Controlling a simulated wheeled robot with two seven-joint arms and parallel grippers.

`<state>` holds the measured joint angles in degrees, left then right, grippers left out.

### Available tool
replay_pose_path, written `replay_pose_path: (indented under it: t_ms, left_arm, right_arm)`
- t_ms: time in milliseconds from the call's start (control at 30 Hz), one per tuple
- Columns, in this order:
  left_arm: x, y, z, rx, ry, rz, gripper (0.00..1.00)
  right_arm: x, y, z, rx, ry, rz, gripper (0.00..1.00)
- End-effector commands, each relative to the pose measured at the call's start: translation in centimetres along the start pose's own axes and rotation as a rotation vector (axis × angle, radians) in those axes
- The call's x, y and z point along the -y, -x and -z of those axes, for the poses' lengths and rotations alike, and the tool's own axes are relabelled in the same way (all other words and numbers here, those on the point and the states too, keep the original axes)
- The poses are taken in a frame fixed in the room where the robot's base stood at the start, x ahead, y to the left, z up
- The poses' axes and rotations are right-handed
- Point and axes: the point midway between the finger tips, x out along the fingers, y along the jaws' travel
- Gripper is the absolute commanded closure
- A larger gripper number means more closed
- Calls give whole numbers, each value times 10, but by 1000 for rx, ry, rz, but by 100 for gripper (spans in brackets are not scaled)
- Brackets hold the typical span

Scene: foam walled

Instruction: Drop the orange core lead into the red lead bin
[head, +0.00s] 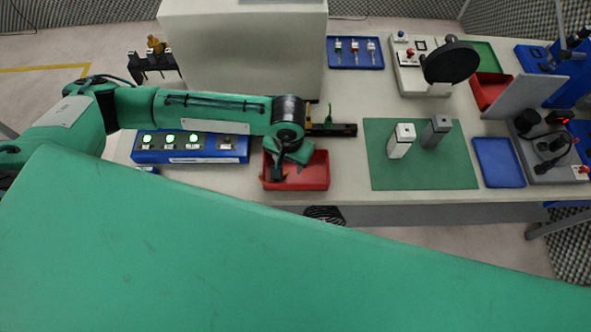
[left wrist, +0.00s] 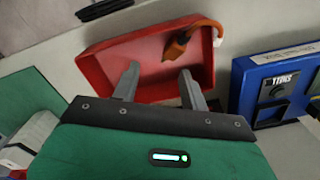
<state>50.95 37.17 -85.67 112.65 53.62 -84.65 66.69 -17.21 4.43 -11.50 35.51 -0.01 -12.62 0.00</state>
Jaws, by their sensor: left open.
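The red lead bin (head: 316,184) stands near the front edge of the table in the head view. It also shows in the left wrist view (left wrist: 105,62). The orange core lead (left wrist: 178,47) lies at the bin in the left wrist view, its dark end over the bin floor and its other end up at the rim. My left gripper (head: 277,172) is over the bin, pointing down. In the left wrist view its two fingers (left wrist: 159,86) are apart, with nothing between them, and the lead is beyond them. My right gripper is not in view.
A blue box with green lights (head: 190,147) stands left of the bin. A black rail (head: 335,130) is behind it. A green mat (head: 425,175) with two upright blocks lies to the right. A blue tray (head: 498,162) lies beyond the mat. A large white cabinet (head: 240,50) stands behind my arm.

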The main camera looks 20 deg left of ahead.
Motion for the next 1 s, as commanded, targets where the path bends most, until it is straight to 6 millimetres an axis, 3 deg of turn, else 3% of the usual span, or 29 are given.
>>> replay_pose_path:
  t_ms: [267, 700, 1000]
  left_arm:
    - [0, 17, 1, -2, 1, -2, 56]
    - [0, 112, 1, -4, -2, -1, 56]
    - [0, 137, 0, 0, -1, 0, 56]
  right_arm:
    - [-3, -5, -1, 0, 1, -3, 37]
    - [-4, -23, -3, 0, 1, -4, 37]
    - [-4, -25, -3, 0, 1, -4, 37]
